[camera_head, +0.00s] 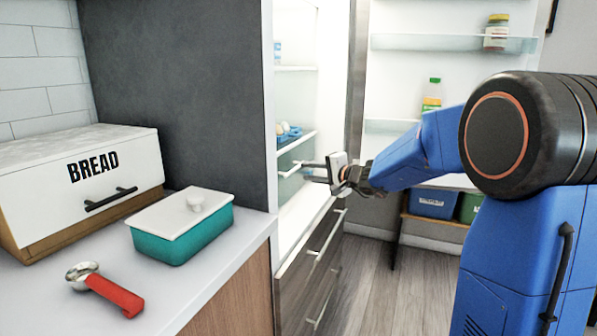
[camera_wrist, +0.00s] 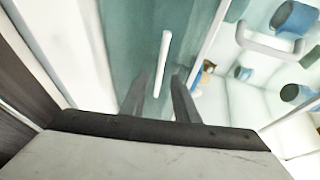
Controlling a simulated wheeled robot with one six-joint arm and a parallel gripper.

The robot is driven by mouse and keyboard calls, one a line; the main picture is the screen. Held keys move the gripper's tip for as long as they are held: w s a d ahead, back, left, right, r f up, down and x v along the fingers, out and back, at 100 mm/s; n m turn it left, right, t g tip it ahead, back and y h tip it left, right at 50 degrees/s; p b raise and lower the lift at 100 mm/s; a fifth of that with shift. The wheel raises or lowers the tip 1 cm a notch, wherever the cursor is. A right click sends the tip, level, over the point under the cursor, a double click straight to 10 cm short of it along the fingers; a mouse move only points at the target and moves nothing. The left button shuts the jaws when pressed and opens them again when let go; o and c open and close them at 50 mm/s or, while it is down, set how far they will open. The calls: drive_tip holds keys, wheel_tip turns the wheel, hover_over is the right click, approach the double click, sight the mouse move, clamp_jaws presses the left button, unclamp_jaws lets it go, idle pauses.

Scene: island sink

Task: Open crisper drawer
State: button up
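The crisper drawer (camera_head: 289,187) is a pale teal, see-through drawer low in the open fridge. It looks shut in the head view, though my gripper partly covers that area. In the wrist view its teal front (camera_wrist: 120,35) fills the upper middle, with a slim white bar handle (camera_wrist: 163,55) on it. My gripper (camera_head: 306,171) reaches into the fridge opening from the right. In the wrist view my gripper (camera_wrist: 157,90) has its two dark fingers apart, with the lower end of the handle showing between them. I cannot tell whether either finger touches the handle.
Another white bar handle (camera_wrist: 270,42) and several blue round items (camera_wrist: 296,18) show at right in the wrist view. The open fridge door (camera_head: 405,75) stands behind my arm. Dark lower drawers (camera_head: 312,262) lie below. A counter with a bread box (camera_head: 35,205) is at left.

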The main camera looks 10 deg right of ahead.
sight(296, 169)
drive_tip(key=x, duration=0.5)
drive_tip(key=shift+w+a+f, duration=0.1)
drive_tip(key=shift+w+a, duration=0.15)
drive_tip(key=shift+w, duration=0.1)
clamp_jaws()
